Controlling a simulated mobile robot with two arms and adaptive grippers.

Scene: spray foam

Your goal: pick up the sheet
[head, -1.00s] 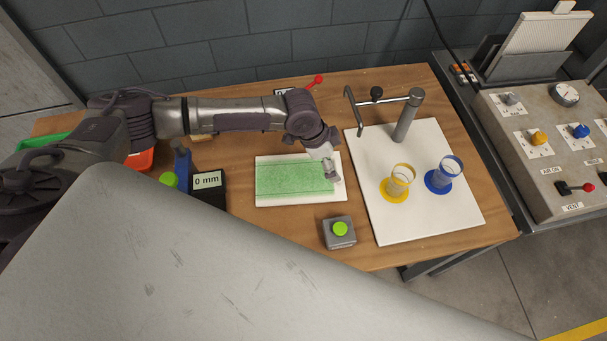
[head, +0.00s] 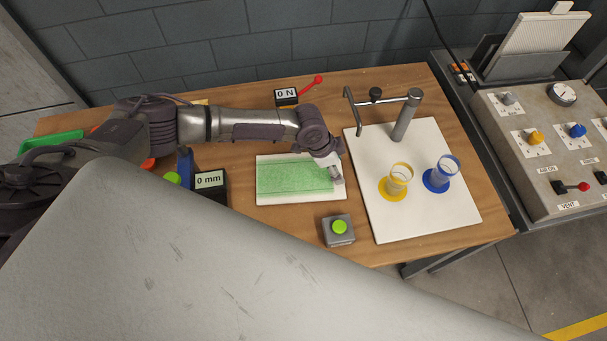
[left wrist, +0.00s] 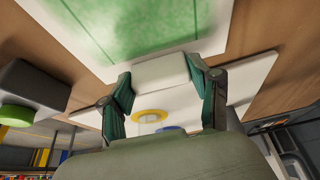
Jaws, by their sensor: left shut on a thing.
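The green, speckled sheet (head: 290,179) lies on a white rectangular board (head: 290,200) on the table. It also shows at the top of the left wrist view (left wrist: 130,28). My left gripper (head: 338,179) is at the right end of the board. In the left wrist view its two green-padded fingers (left wrist: 162,88) are shut on a white, block-like piece (left wrist: 162,70) beside the board's edge. I cannot tell whether this piece is joined to the sheet. In the head view my arm hides the gripped part. My right gripper is not in view.
A grey box with a green button (head: 339,229) stands in front of the board. To the right, a white plate (head: 428,215) carries a metal stand (head: 405,120), a yellow-ringed cup (head: 398,178) and a blue-ringed cup (head: 443,171). A "0 mm" display (head: 211,185) stands at left.

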